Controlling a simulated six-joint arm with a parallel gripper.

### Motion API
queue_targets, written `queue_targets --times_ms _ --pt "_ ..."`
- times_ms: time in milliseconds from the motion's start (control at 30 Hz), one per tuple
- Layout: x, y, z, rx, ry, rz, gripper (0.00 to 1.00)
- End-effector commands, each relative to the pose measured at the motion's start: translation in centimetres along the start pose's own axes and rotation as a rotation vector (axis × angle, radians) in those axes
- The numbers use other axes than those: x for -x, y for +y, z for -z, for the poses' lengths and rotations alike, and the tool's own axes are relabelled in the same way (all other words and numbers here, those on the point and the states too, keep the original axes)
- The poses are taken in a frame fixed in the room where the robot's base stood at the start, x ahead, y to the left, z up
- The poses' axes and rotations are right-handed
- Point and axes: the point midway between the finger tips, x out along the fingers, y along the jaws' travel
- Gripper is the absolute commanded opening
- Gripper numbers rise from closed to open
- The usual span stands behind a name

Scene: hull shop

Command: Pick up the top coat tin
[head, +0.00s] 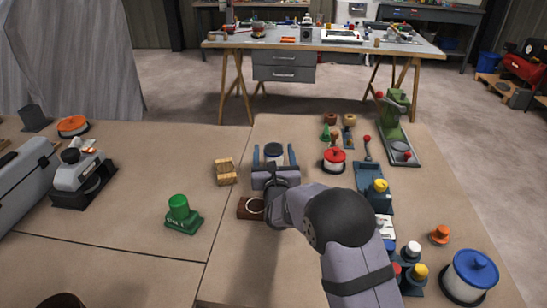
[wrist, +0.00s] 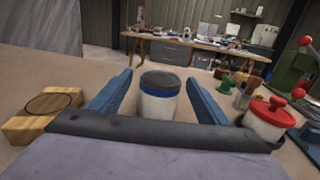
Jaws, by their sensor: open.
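A small white tin with a dark blue band and a dark lid (head: 274,152) stands upright on the bench in the head view. I take it to be the top coat tin, though no label can be read. The tin also shows in the wrist view (wrist: 159,96), between the two blue fingers. My gripper (head: 274,158) is open, with one finger on each side of the tin. Gaps show between the tin and both fingers in the wrist view. The gripper's palm hides the tin's lower part.
A wooden block (head: 226,171) lies left of my gripper. A white pot with a red lid (head: 334,159) stands close on the right. A green-capped object (head: 181,214) is at front left. A dark wooden piece with a ring (head: 249,208) lies beneath my wrist. Bare bench surrounds these.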

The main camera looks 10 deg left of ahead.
Motion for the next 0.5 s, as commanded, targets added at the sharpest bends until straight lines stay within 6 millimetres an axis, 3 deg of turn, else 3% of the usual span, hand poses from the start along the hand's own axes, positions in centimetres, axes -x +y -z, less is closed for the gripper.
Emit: queue_targets --times_ms 300,500 --pt "-3.6 -0.1 -0.4 -0.001 -0.006 0.002 0.69" --pt "-4.6 -0.1 -0.4 0.0 -0.006 0.001 0.69"
